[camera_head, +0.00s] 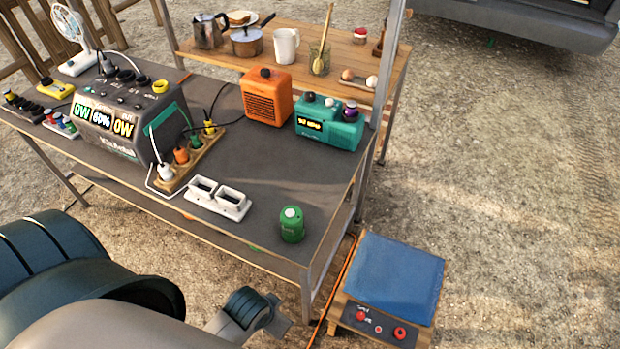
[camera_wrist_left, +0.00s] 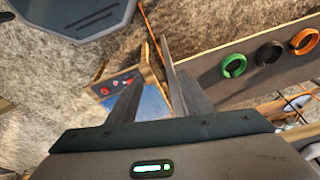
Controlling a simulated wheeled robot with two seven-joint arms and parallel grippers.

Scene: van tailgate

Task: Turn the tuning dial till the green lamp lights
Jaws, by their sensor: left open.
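A teal radio-like box (camera_head: 328,139) with a lit amber display stands on the dark table's right end, several knobs and caps on top. Which knob is the tuning dial is too small to tell, and I see no lit green lamp on it. My left gripper (camera_wrist_left: 152,60) shows in the left wrist view, its two grey fingers apart with nothing between them. Beyond the fingers is a wooden box with red knobs (camera_wrist_left: 117,84). The radio is not in that view. My right gripper is not seen.
The table (camera_head: 250,190) also holds an orange heater-like box (camera_head: 267,98), a power station (camera_head: 130,120), a plug strip (camera_head: 192,160), white sockets (camera_head: 218,198) and a green canister (camera_head: 292,224). A post stands right of the radio. A blue-topped box (camera_head: 397,275) stands front right.

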